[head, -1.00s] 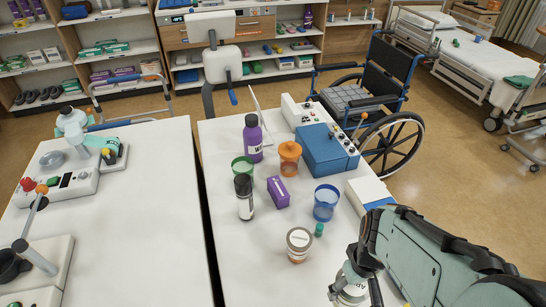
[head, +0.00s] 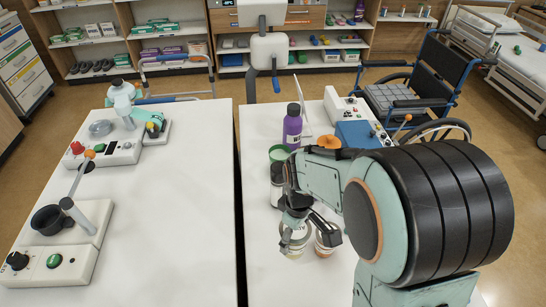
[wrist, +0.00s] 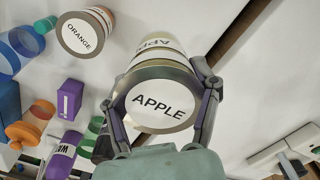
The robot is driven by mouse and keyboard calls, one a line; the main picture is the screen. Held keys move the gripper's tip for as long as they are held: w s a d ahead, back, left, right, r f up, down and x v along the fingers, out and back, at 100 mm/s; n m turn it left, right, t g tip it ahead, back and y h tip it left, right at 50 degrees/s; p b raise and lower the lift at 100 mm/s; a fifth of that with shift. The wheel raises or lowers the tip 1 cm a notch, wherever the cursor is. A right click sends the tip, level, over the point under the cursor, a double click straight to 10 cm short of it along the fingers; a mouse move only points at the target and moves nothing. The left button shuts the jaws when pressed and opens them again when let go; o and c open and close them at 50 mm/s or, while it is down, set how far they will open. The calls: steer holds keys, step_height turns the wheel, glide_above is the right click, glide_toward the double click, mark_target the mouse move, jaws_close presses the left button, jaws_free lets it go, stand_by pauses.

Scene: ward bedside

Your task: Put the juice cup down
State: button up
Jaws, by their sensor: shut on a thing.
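The apple juice cup (head: 294,243) is white with a grey rim and a lid lettered APPLE, which faces the camera in the wrist view (wrist: 158,106). My gripper (head: 308,222) is shut around it, with one finger on each side in the wrist view (wrist: 163,93). The cup is over the white table near its left edge; I cannot tell whether its base touches the top. A similar cup lettered ORANGE (wrist: 80,36) stands beside it, partly hidden by my arm in the head view (head: 325,244).
A purple bottle (head: 292,128), green cup (head: 279,154) and dark bottle (head: 277,190) stand behind my gripper. A gap separates the left table (head: 190,200).

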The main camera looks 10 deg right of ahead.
steer(key=w+f, duration=0.2)
steer(key=w, duration=0.1)
steer(key=w+f, duration=0.6)
steer(key=w, duration=0.1)
steer(key=shift+w+a, duration=0.1)
steer(key=shift+a, duration=0.1)
steer(key=shift+w+f, duration=0.15)
steer(key=shift+f, duration=1.6)
steer(key=o, duration=1.3)
steer(key=shift+f, duration=0.1)
steer(key=shift+c, duration=0.2)
